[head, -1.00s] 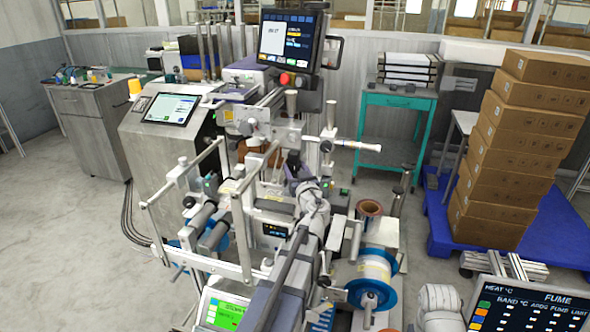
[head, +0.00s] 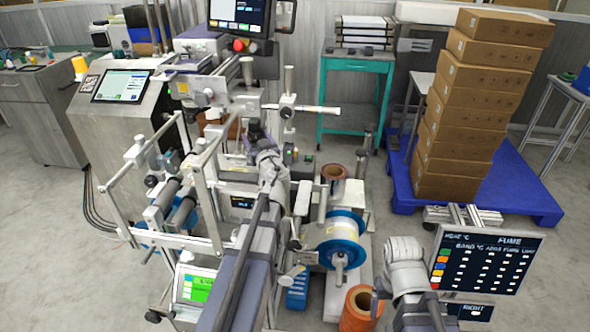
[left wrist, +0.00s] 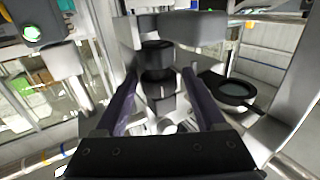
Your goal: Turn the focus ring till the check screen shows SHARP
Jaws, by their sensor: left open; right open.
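A dark stepped cylinder (left wrist: 157,62), which looks like the focus ring, stands ahead in the left wrist view. My left gripper (left wrist: 160,84) is open, with one purple finger on each side of it. I cannot tell whether the fingers touch it. In the head view my left arm reaches into the machine, and the wrist hides most of the ring area. A small screen with a green field (head: 197,288) is at lower left; its text is too small to read, and I cannot tell if it is the check screen. My right arm shows at lower right, but its fingers cannot be made out.
A tablet (head: 120,86) and a dark monitor (head: 239,14) are on the machine. A blue-flanged reel (head: 337,236) and a copper-brown roll (head: 360,306) lie between my arms. A black panel (head: 484,258) stands at right. Stacked cartons (head: 468,105) sit on a blue pallet.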

